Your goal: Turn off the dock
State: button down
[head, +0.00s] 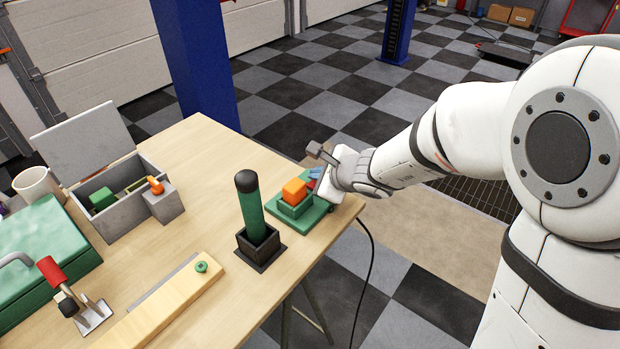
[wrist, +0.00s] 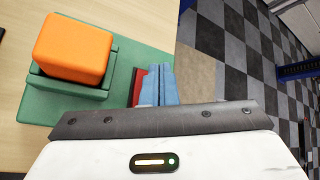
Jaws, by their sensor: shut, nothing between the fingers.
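The dock (head: 306,220) is a green base at the table's right edge with a raised cradle. An orange block (head: 294,191) sits in the cradle. The dock (wrist: 42,107) and the orange block (wrist: 72,48) also show at the left of the wrist view. A red part (wrist: 139,86) on the base, probably its switch, is partly hidden by my fingers. My gripper (wrist: 160,70) has blue fingers, shut and empty, over the base just right of the red part. I cannot tell whether they touch it. In the head view my gripper (head: 315,173) is behind the orange block.
A green cylinder with a black top (head: 250,212) stands in a black holder left of the dock. A grey open box (head: 118,215), a wooden board with a green knob (head: 170,300) and a red-handled lever (head: 52,270) are further left. A black cable hangs off the table edge.

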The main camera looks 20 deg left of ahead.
jog(key=shift+r, duration=0.4)
jog(key=shift+r, duration=0.1)
jog(key=r+p, duration=0.2)
jog(key=r, duration=0.1)
jog(key=r+p, duration=0.2)
jog(key=shift+s+d, duration=0.15)
jog(key=shift+d, duration=0.2)
jog(key=shift+f, duration=0.1)
